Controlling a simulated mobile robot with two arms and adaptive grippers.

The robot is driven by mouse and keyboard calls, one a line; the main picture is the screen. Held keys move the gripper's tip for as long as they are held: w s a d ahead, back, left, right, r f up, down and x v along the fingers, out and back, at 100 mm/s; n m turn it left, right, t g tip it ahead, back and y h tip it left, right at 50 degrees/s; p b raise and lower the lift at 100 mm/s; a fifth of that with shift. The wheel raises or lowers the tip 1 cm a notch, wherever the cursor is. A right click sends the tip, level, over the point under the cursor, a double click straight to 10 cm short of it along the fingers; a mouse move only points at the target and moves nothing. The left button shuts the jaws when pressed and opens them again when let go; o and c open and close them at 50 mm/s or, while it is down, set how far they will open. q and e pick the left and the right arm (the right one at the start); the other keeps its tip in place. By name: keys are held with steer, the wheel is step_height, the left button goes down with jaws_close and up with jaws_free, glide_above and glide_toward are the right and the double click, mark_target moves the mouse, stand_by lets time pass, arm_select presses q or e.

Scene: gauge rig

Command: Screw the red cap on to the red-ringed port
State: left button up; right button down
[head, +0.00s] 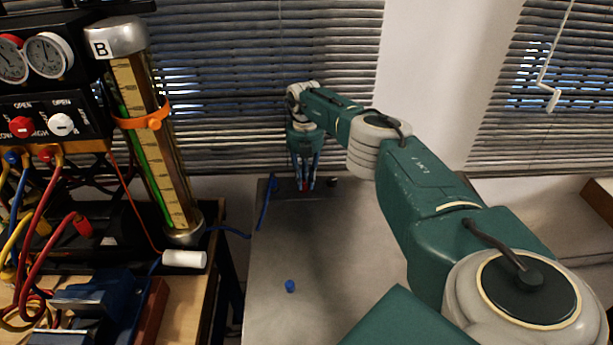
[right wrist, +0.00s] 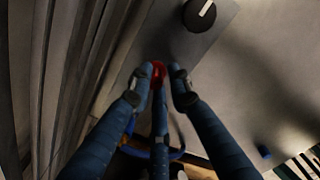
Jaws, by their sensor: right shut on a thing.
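My right gripper (head: 304,186) points down at the far end of the grey table, its blue fingers closed in around something red. In the right wrist view the fingertips (right wrist: 160,92) are shut on the red cap (right wrist: 158,72), with a little more red showing beside it. The red-ringed port cannot be made out apart from the red between the fingers; whether the cap touches it is hidden. My left gripper is not in view.
A blue cap (head: 290,286) lies on the bare grey table (head: 335,250). A black round knob (right wrist: 199,15) sits on a metal plate beside the gripper. A blue hose (head: 266,205) runs left of the gripper. The gauge rig with its tube (head: 155,140) stands left.

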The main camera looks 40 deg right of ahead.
steer(key=shift+w+a+r+m+p, duration=0.25)
steer(key=shift+w+a+m+p, duration=0.2)
steer(key=shift+w+m, duration=0.05)
steer(key=shift+f+m, duration=0.1)
steer(key=shift+m, duration=0.4)
steer(key=c, duration=1.8)
jaws_free()
steer(key=shift+o, duration=0.2)
steer(key=shift+w+f, duration=0.3)
steer(key=shift+s+d, duration=0.15)
steer(key=shift+s, duration=0.1)
steer(key=o, duration=0.6)
steer(key=shift+s+d, duration=0.1)
steer(key=shift+d, duration=0.05)
steer(key=shift+c, duration=0.2)
